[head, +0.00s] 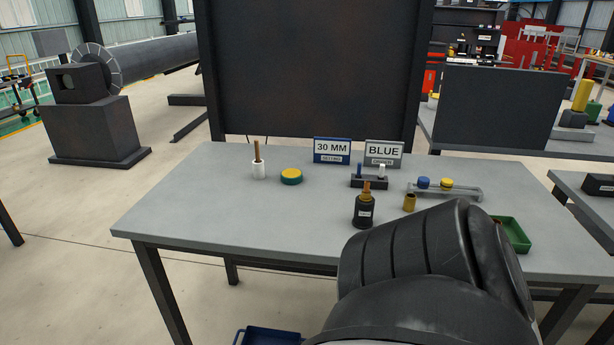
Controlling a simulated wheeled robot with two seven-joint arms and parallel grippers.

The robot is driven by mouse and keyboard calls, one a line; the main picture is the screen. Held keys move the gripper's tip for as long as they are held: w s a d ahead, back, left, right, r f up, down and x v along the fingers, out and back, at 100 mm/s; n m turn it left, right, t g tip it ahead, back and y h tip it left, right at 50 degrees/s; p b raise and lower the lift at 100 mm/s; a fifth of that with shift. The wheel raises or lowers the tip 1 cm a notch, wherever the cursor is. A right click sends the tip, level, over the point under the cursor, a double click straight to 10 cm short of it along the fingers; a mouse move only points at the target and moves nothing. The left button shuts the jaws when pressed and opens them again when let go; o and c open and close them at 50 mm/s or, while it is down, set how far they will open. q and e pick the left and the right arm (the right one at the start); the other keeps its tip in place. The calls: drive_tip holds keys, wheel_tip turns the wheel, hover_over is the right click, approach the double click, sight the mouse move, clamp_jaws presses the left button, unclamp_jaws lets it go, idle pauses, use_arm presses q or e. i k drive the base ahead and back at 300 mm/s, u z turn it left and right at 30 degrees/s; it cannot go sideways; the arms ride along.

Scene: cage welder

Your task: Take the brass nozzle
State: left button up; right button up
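A small brass-coloured cylinder (410,202), which looks like the brass nozzle, stands upright on the grey table (200,215), right of centre. Just left of it, apart from it, is a black holder (364,213) with a white label and a copper-coloured tip (367,187) upright on top. A large dark ridged part of my own arm covers the table's front right, below the brass cylinder. Neither gripper's fingers show in the head view.
Behind stand a "30 MM" sign (332,151), a "BLUE" sign (384,153) and a small dark rack (369,181). A grey tray (468,194) with blue and yellow caps and a green bin (516,236) are right. A white cup (259,171) and yellow-green disc (291,177) are left. The table's front left is clear.

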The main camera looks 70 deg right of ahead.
sight(410, 203)
drive_tip(key=u, duration=0.2)
drive_tip(key=k, duration=1.2)
drive_tip(key=z, duration=1.65)
